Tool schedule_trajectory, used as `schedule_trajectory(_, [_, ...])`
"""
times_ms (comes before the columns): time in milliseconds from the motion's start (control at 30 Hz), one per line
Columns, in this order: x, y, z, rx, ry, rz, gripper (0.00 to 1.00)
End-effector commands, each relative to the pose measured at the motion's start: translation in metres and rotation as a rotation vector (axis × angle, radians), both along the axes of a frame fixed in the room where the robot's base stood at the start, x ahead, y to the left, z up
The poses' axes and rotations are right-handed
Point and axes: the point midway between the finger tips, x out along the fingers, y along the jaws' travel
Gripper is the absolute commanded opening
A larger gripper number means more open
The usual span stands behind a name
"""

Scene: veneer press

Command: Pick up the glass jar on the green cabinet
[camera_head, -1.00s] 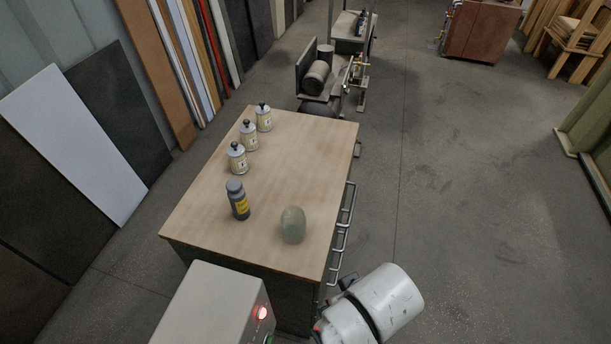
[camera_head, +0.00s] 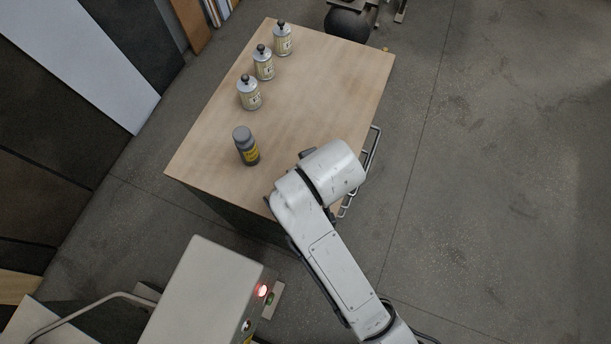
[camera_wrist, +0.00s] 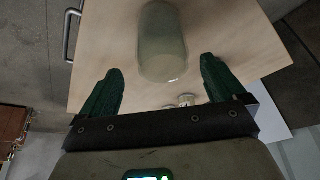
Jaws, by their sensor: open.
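The green cabinet (camera_head: 322,88) has a pale wooden top and metal handles on its right side. The glass jar (camera_wrist: 162,45) is a rounded, greenish, translucent vessel, seen in the wrist view ahead of and between the fingers. In the head view my arm hides it. My gripper (camera_wrist: 160,82) is open, with two dark green fingers apart and nothing between their tips. The jar's near end reaches about level with the fingertips in the picture. Whether the fingers overlap it in depth I cannot tell.
A grey bottle with a yellow label (camera_head: 246,146) stands on the cabinet top, left of my arm. Three labelled tins with black knobs (camera_head: 264,63) stand in a row behind it. A grey box with a red light (camera_head: 205,295) is in front. The floor at right is clear.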

Motion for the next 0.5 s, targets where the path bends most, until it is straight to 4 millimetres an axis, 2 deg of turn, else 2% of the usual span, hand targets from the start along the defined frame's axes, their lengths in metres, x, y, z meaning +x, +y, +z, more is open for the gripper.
schedule_trajectory(167, [0.003,0.002,-0.01,-0.001,0.002,0.0,0.97])
schedule_trajectory(500, [0.015,0.011,-0.049,0.0,0.0,0.0,0.97])
